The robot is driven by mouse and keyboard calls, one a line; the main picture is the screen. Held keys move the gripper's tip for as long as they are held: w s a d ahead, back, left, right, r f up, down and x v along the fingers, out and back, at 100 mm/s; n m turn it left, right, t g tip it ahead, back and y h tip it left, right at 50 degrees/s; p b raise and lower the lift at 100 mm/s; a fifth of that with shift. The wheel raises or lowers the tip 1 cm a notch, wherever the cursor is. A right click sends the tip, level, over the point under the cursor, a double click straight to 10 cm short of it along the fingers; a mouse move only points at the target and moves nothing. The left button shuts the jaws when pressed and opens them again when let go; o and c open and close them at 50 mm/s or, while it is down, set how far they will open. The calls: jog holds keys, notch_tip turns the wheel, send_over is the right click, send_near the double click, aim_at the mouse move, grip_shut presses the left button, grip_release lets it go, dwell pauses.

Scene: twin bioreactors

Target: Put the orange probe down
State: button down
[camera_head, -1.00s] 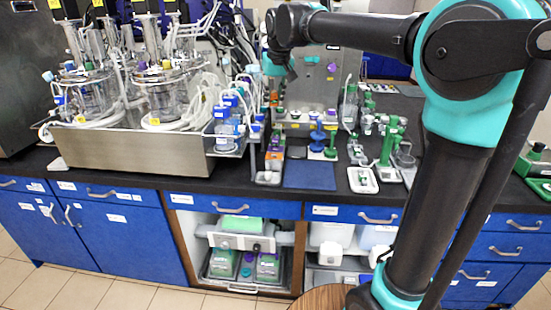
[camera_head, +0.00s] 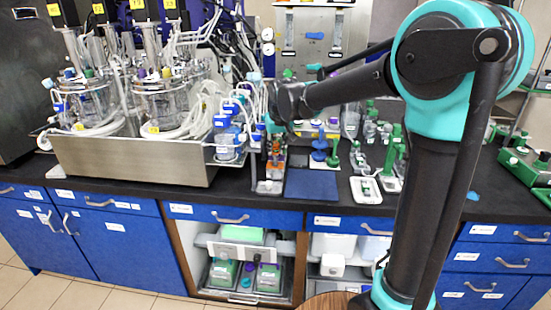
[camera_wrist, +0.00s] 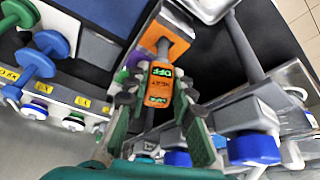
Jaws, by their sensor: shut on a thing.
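The orange probe (camera_wrist: 159,86) has a dark face with green lettering that reads "OFF". It sits between the fingers of my gripper (camera_wrist: 160,97), which are closed on its sides. The probe's grey shaft points toward a square orange holder (camera_wrist: 177,33) in the wrist view. I cannot tell whether the shaft is inside the holder or just above it. In the head view the orange holder (camera_head: 275,171) stands on the bench below my gripper, left of the blue mat.
A blue stand (camera_head: 320,146) and green stands are to the right. The blue mat (camera_head: 311,184) is bare.

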aim_at(276, 154)
jog(key=shift+f, duration=2)
jog(key=c, duration=1.3)
grip_release()
jog(key=shift+f, duration=0.1)
jog(key=v, duration=1.2)
jog(key=s+d+f+m, duration=0.2)
jog(key=s+d+f, duration=0.4)
jog(key=d+f, duration=0.55)
jog(key=s+d+f+m, duration=0.1)
jog(key=s+d+f, duration=0.5)
jog(key=s, duration=0.2)
jog(key=s+d+f+m+h, duration=0.1)
jog(key=s+d+f, duration=0.4)
jog(key=s+d, duration=0.2)
jog(key=shift+s+f+h, duration=0.3)
jog(key=shift+s+f, duration=0.05)
jog(key=shift+s, duration=0.35)
